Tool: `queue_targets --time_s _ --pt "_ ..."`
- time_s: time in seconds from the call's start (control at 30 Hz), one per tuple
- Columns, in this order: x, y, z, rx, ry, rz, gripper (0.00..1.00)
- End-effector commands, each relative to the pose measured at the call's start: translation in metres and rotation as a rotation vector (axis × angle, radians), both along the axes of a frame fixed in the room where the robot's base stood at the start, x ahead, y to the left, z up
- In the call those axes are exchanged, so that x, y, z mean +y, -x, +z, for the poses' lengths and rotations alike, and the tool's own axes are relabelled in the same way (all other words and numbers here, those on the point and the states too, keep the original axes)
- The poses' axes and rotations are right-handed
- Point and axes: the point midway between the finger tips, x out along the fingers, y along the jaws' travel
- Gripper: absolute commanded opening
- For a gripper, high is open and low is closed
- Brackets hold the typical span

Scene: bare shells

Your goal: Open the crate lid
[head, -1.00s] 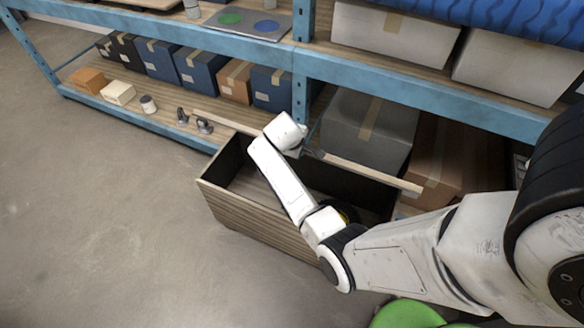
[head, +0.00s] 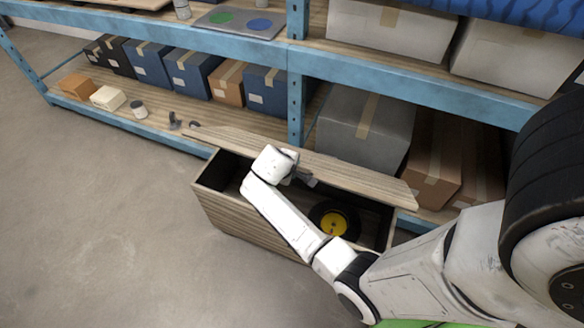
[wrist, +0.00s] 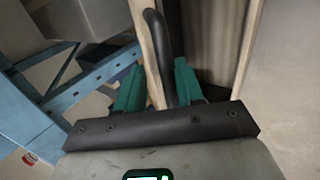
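The wooden crate (head: 235,215) stands on the floor in front of the shelf in the head view. Its lid (head: 345,178) is raised along the back side, and the crate's dark inside shows. My gripper (head: 308,181) is at the lid, partly hidden behind my wrist. In the wrist view, the teal fingers of my gripper (wrist: 160,85) are apart. The lid's pale edge (wrist: 146,45) and a dark curved handle (wrist: 163,45) run between them. The handle lies close to the right finger, with a gap toward the left one.
A black wheel with a yellow hub (head: 333,222) lies inside the crate. The blue shelf (head: 440,88) stands close behind, with a grey box (head: 365,125) and brown boxes (head: 432,165) on its lower level. Open floor (head: 100,220) lies to the left.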

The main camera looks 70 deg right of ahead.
Motion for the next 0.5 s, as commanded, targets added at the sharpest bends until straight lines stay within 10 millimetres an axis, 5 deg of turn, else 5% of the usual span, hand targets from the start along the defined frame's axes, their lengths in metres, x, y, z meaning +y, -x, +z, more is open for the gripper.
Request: queue_targets --time_s 0.5 --pt "0.019 0.0 0.03 -0.002 0.001 0.001 0.35"
